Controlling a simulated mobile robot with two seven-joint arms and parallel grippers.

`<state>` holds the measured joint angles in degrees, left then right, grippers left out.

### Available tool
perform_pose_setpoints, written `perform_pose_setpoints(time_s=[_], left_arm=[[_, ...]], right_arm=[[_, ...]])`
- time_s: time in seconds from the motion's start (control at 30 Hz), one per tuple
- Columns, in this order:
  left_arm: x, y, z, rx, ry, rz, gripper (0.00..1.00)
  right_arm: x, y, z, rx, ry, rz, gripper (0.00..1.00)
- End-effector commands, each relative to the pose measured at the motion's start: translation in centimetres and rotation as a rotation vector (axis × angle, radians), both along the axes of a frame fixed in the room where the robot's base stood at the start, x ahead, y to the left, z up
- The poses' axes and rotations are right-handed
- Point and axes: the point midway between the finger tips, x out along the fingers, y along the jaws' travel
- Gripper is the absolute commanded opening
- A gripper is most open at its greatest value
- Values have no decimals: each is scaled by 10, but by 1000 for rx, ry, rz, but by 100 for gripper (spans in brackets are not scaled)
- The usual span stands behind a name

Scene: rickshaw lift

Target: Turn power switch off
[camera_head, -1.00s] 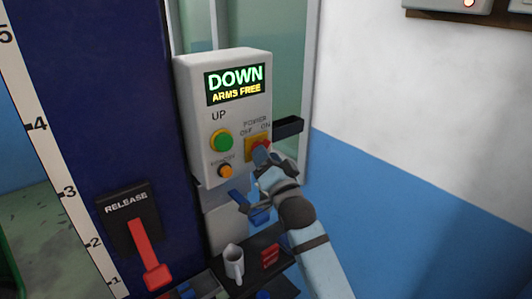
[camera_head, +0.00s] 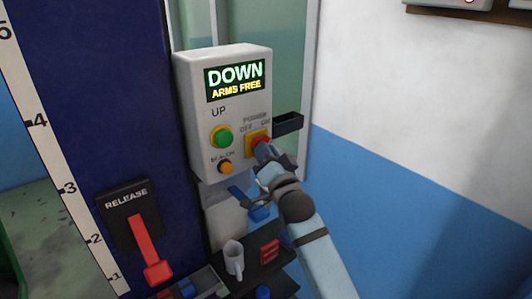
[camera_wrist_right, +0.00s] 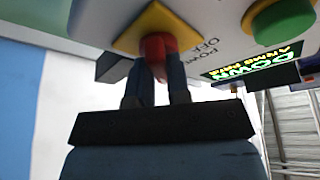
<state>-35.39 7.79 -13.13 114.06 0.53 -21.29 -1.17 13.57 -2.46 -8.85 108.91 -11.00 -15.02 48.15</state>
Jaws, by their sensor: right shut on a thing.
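The power switch is a red knob on a yellow plate (camera_head: 254,134) at the right of the grey control box (camera_head: 198,115). "POWER", "OFF" and "ON" are printed above it. My right gripper (camera_head: 264,148) reaches the knob from below right. In the right wrist view the two dark fingers of my right gripper (camera_wrist_right: 160,75) are shut on the red knob (camera_wrist_right: 155,46), one on each side. The fingers partly hide the knob in the head view. The display (camera_head: 235,82) reads "DOWN" and "ARMS FREE". My left gripper is not in view.
A green button (camera_head: 223,138) and an orange button (camera_head: 224,167) are left of the switch. A red release lever (camera_head: 145,235) is lower left. A shelf below holds a white mug (camera_head: 233,260) and a red item (camera_head: 269,251). Free room lies right, before the blue-white wall.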

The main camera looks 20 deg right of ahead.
Motion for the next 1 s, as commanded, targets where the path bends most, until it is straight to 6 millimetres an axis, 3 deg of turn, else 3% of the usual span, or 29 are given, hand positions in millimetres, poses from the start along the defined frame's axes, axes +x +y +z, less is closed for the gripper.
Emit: perform_pose_setpoints(time_s=[1.0], left_arm=[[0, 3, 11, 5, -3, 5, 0]], right_arm=[[3, -6, 1, -847, -306, 0, 0]])
